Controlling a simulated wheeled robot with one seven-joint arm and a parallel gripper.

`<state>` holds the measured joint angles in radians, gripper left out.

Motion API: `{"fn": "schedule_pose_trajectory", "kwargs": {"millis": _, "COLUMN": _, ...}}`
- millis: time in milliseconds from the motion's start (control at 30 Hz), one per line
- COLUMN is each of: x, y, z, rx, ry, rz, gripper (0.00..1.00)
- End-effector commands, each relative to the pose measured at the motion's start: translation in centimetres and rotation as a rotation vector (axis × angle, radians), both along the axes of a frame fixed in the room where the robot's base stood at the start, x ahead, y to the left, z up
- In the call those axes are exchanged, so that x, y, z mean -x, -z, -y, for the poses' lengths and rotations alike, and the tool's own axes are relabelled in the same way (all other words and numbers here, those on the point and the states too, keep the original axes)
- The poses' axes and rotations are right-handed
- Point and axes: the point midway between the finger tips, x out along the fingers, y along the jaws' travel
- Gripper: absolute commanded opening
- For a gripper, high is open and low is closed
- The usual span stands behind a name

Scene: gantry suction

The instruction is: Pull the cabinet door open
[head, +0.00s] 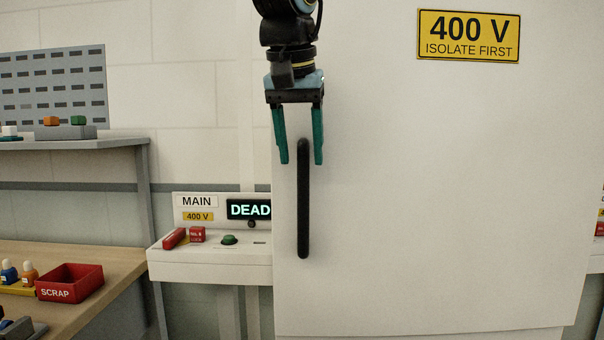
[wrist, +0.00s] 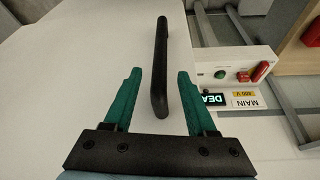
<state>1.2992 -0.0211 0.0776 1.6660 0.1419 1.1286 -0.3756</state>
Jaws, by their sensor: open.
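The white cabinet door (head: 440,190) fills the right half of the head view and looks shut. Its long black vertical handle (head: 303,200) is near the door's left edge. My gripper (head: 301,162) is open, fingers pointing down, at the handle's upper end. In the head view the handle's top shows between the two green fingers. In the wrist view the handle (wrist: 160,70) runs away from its near end, which lies between the open fingertips (wrist: 158,75). The fingers appear apart from the handle. I cannot tell how far the fingers stand off the door.
Left of the door, a white panel box (head: 205,262) carries a MAIN label, a lit DEAD sign (head: 249,209), red parts and a green button. A wooden bench (head: 110,262) with a red SCRAP bin (head: 70,284) is at lower left, under a grey shelf (head: 70,145). A yellow 400 V sign (head: 469,36) is on the door.

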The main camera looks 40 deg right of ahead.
Motion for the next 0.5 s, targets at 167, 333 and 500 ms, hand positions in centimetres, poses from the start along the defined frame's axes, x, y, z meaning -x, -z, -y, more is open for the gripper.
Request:
{"fn": "schedule_pose_trajectory", "kwargs": {"millis": 167, "x": -0.8, "y": 2.9, "z": 0.9, "rx": -0.003, "ry": 0.0, "rz": -0.001, "gripper": 0.57}}
{"fn": "schedule_pose_trajectory", "kwargs": {"millis": 333, "x": -1.2, "y": 4.6, "z": 1.5, "rx": -0.002, "ry": 0.0, "rz": -0.001, "gripper": 0.57}}
{"fn": "schedule_pose_trajectory", "kwargs": {"millis": 500, "x": -1.4, "y": 5.2, "z": 1.6, "rx": 0.0, "ry": -0.001, "rz": 0.0, "gripper": 0.57}}
